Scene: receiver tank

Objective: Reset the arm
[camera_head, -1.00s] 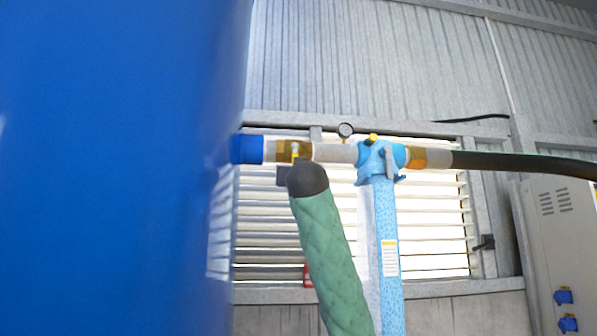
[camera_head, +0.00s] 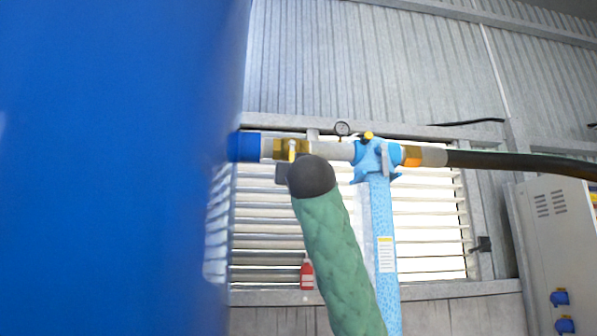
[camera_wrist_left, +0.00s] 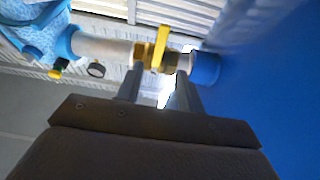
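My left arm, in a green quilted sleeve with a dark wrist end, rises from the bottom of the head view. Its left gripper (camera_wrist_left: 160,74) shows in the left wrist view with two grey fingers apart and a bright gap between them. The fingers are just beside the brass valve (camera_head: 291,149) with its yellow handle (camera_wrist_left: 160,48). I cannot tell whether they touch it. In the head view the wrist hides most of the gripper. My right gripper is in neither view.
A large blue tank (camera_head: 110,170) fills the left side. A pipe runs from it through the valve to a light-blue filter column (camera_head: 384,220) and a black hose (camera_head: 520,162). A grey cabinet (camera_head: 555,250) stands at right.

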